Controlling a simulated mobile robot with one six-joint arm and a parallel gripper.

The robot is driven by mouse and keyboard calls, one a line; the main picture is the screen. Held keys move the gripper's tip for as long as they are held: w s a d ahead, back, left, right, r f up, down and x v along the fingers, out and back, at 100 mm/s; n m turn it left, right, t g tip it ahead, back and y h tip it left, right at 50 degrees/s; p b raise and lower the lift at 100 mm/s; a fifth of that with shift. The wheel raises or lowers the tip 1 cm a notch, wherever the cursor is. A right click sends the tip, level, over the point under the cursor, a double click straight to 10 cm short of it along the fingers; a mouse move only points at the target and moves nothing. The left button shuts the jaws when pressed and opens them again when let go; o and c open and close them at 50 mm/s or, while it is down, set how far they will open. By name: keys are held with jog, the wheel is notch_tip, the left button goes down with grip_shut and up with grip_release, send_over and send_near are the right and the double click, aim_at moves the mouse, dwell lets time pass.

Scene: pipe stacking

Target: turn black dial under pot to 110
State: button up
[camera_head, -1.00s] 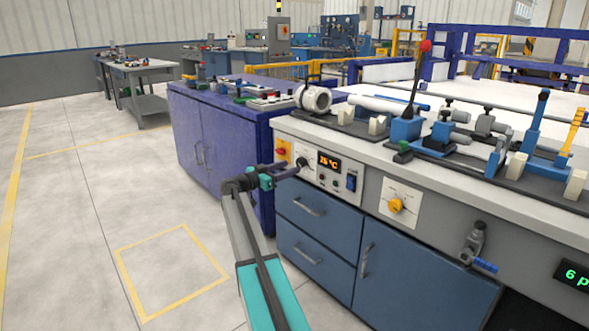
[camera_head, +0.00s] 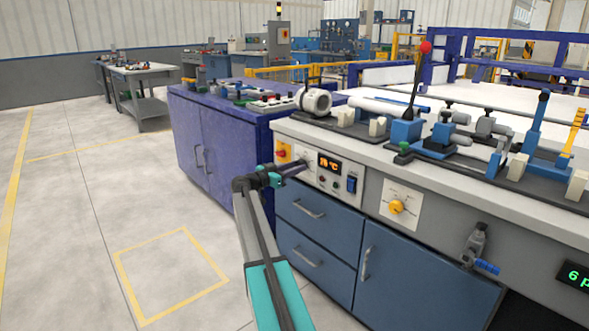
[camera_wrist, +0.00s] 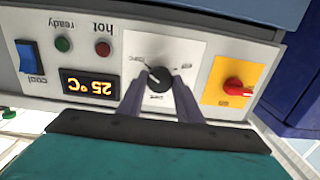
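The black dial (camera_wrist: 160,78) sits on a white plate on the bench's front panel. Its scale print is too small to read. In the wrist view, which shows the panel upside down, the two fingers of my gripper (camera_wrist: 158,92) are apart, one on each side of the dial; I cannot tell if they touch it. In the head view my gripper (camera_head: 293,168) reaches the panel and covers the dial. A white, round, hollow pot-like part (camera_head: 313,100) stands on the bench above.
A red knob on a yellow plate (camera_wrist: 220,78), red lamp (camera_wrist: 102,49), green lamp (camera_wrist: 63,44) and blue switch (camera_wrist: 28,56) are near the dial. A yellow dial (camera_head: 397,206) is farther right. Blue drawers (camera_head: 318,216) lie below; the floor at left is clear.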

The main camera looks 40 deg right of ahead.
jog(key=shift+n, duration=0.3)
jog(key=n+p, duration=0.5)
jog(key=n, duration=0.2)
jog(key=n+p, duration=0.5)
jog(key=n, duration=0.2)
jog(key=n+p, duration=0.6)
jog(key=n, duration=0.1)
jog(key=shift+r+n, duration=0.3)
jog(key=shift+r, duration=0.05)
jog(key=n+p, duration=0.9)
jog(key=shift+n+p, duration=0.35)
jog(key=shift+n, duration=0.05)
jog(key=shift+f+n+p, duration=0.15)
jog(key=shift+n+p, duration=1.45)
jog(key=shift+n, duration=0.3)
